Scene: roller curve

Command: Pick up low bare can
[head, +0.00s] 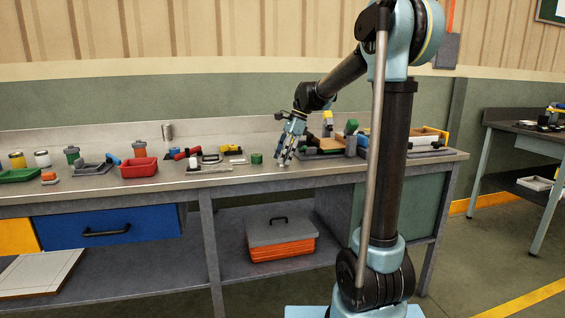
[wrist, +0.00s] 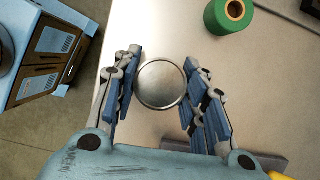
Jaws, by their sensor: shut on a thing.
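The low bare can shows in the wrist view as a round plain metal lid (wrist: 160,84) with a raised rim. It sits between the two blue-padded fingers of my gripper (wrist: 160,90). The fingers are shut on the can's sides, though a narrow gap seems to show at its edges from this angle. In the head view my gripper (head: 284,154) points down at the front of the bench top. The can cannot be made out there behind the fingers. Whether it touches the bench is unclear.
A green roll (wrist: 229,16) stands near the can; it also shows in the head view (head: 256,158). A red bin (head: 138,168) stands further left. The bench's front edge is close.

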